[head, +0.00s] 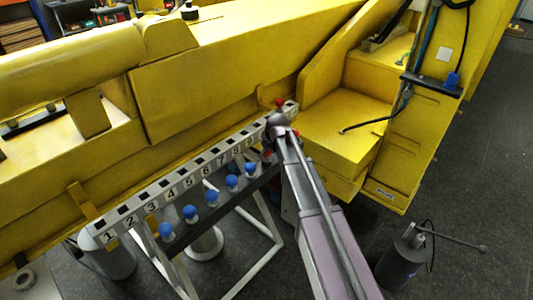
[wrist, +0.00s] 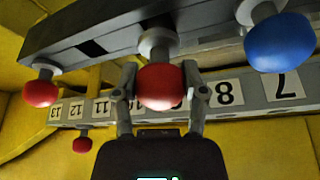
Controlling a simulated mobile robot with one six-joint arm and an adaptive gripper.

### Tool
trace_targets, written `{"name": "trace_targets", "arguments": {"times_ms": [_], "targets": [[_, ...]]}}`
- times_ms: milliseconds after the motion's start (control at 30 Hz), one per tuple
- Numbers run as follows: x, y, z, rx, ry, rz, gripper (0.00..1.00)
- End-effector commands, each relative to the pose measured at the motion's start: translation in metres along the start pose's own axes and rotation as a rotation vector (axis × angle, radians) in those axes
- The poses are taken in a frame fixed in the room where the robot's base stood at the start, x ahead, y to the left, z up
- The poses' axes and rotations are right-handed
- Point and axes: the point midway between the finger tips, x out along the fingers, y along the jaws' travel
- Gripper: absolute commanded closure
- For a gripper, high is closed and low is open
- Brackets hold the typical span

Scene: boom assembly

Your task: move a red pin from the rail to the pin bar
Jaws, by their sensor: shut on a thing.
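In the wrist view my gripper (wrist: 163,92) is shut on a red pin (wrist: 160,84), one finger on each side of its round head. The pin's pale collar meets the dark rail (wrist: 100,30), so it appears still seated there. Another red pin (wrist: 40,88) is on the rail to the left, and a blue pin (wrist: 280,42) to the right. The pale numbered pin bar (wrist: 250,92) runs behind, with a red pin (wrist: 82,143) near numbers 11 and 12. In the head view my arm covers the rail's right end and hides my fingers.
In the head view several blue pins (head: 211,198) stand along the dark rail, in front of the pin bar (head: 172,180). The big yellow boom (head: 240,60) is close behind the bar. A yellow block (head: 335,130) stands to the right. Grey floor is open at the far right.

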Motion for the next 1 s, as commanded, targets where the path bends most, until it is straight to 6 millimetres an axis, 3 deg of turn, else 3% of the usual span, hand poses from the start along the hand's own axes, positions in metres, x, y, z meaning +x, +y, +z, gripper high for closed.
{"name": "trace_targets", "arguments": {"times_ms": [867,900,1000], "targets": [[0.013,0.000,0.005,0.000,0.000,0.000,1.00],[0.013,0.000,0.005,0.000,0.000,0.000,0.42],[0.013,0.000,0.005,0.000,0.000,0.000,0.12]]}}
